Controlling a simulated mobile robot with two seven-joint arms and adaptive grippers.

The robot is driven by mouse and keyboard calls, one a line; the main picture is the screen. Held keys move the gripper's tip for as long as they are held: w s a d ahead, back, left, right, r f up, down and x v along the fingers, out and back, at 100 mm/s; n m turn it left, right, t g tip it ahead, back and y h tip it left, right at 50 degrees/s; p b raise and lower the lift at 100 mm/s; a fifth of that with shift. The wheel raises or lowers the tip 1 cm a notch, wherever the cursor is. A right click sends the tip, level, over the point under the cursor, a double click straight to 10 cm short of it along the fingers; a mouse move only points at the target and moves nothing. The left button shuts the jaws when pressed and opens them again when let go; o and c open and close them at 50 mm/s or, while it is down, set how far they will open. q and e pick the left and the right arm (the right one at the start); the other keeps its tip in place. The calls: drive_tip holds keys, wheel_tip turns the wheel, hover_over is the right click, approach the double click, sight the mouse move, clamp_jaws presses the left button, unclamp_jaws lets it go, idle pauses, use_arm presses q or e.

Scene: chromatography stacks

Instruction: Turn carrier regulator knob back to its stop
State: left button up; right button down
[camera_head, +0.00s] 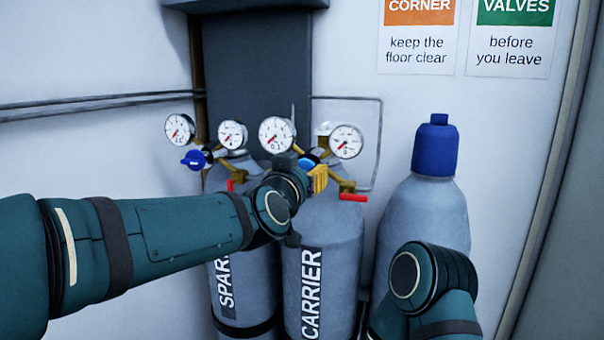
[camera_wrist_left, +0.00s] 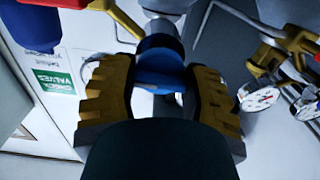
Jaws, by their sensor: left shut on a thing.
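The carrier regulator knob is blue (camera_head: 309,161) and sits on the regulator above the cylinder marked CARRIER (camera_head: 330,230). My left gripper (camera_head: 316,176) is at this knob, with its yellow fingers showing just below and beside it. In the left wrist view the two yellow ribbed fingers (camera_wrist_left: 160,92) are closed on either side of the blue knob (camera_wrist_left: 160,72). Two white dial gauges (camera_head: 276,134) and (camera_head: 346,142) belong to this regulator. My wrist hides part of the regulator body. My right arm shows at the lower right, but its gripper is not in view.
A spare cylinder (camera_head: 243,275) with its own blue knob (camera_head: 194,160) and gauges stands to the left. A blue-capped cylinder (camera_head: 424,220) stands to the right. A red lever (camera_head: 353,198) juts out near my gripper. Thin pipes (camera_head: 380,130) run along the wall.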

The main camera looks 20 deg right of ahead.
use_arm(q)
drive_tip(key=shift+r, duration=0.15)
drive_tip(key=o, duration=1.2)
drive_tip(key=shift+s, duration=0.1)
drive_tip(key=v, duration=1.1)
drive_tip(key=shift+s+a, duration=0.25)
drive_tip(key=shift+a, duration=0.05)
